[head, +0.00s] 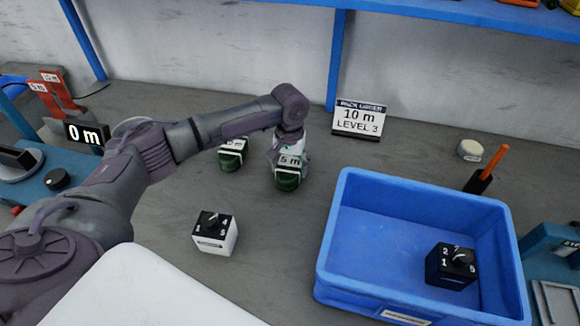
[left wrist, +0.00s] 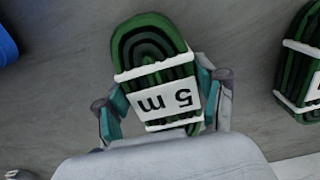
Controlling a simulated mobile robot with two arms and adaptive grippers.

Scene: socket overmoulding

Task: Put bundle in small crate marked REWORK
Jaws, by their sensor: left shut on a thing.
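A green cable bundle (head: 287,183) with white bands and a "5 m" label is in my left gripper (head: 290,158). In the left wrist view the fingers are shut on both sides of this bundle (left wrist: 150,48). It is at or just above the bench; I cannot tell which. A second green bundle (head: 231,160) lies just left of it, and shows in part at the right edge of the left wrist view (left wrist: 296,60). A blue crate (head: 335,232) stands at the right; its front label is cut off and unreadable. My right gripper is not in view.
A dark block with a dial (head: 451,266) lies in the blue crate. A white dial block (head: 214,235) stands on the bench in front. Bench between bundle and crate is clear.

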